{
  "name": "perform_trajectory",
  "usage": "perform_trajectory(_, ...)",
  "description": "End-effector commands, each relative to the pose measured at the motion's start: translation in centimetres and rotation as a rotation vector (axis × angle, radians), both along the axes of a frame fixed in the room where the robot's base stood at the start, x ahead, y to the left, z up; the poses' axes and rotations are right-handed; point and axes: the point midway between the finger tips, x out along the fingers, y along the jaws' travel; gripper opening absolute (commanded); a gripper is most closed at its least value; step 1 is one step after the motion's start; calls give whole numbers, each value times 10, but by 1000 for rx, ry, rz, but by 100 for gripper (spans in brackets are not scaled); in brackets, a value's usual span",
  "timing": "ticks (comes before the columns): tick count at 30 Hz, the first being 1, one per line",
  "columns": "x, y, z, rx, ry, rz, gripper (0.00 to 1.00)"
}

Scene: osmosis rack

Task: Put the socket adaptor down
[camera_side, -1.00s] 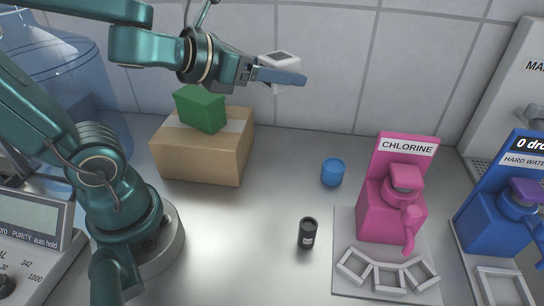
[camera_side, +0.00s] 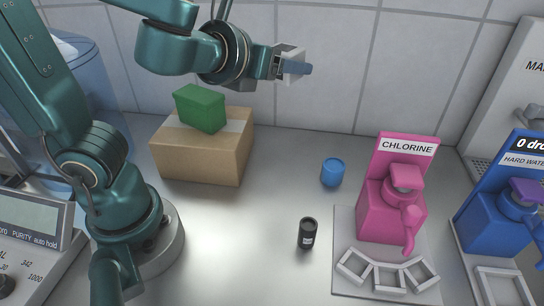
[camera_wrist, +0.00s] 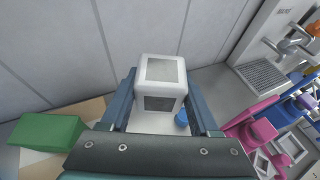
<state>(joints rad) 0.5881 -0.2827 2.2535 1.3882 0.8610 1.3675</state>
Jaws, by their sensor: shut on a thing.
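My gripper (camera_side: 291,66) is raised in front of the tiled wall, to the right of and higher than the cardboard box. It is shut on the socket adaptor, a white cube with dark grey square faces. In the wrist view the socket adaptor (camera_wrist: 162,85) sits between the two blue-grey fingers of my gripper (camera_wrist: 161,106).
A green box (camera_side: 200,108) sits on the cardboard box (camera_side: 203,150). A blue cup (camera_side: 332,172) and a black vial (camera_side: 307,233) stand on the counter. The pink chlorine stand (camera_side: 390,200) and blue stand (camera_side: 500,215) are at right.

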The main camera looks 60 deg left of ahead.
Motion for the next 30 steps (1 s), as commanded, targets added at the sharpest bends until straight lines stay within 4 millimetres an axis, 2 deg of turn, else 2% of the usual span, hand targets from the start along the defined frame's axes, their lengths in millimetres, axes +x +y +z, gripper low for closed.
perform_trajectory(8, -13, 2, -36, 8, 6, 327, 4)
perform_trajectory(17, -49, 3, -79, 8, 3, 740, 4)
perform_trajectory(23, -93, -1, -113, 8, 2, 1126, 4)
perform_trajectory(30, -167, -28, -143, 7, -1, 1737, 4)
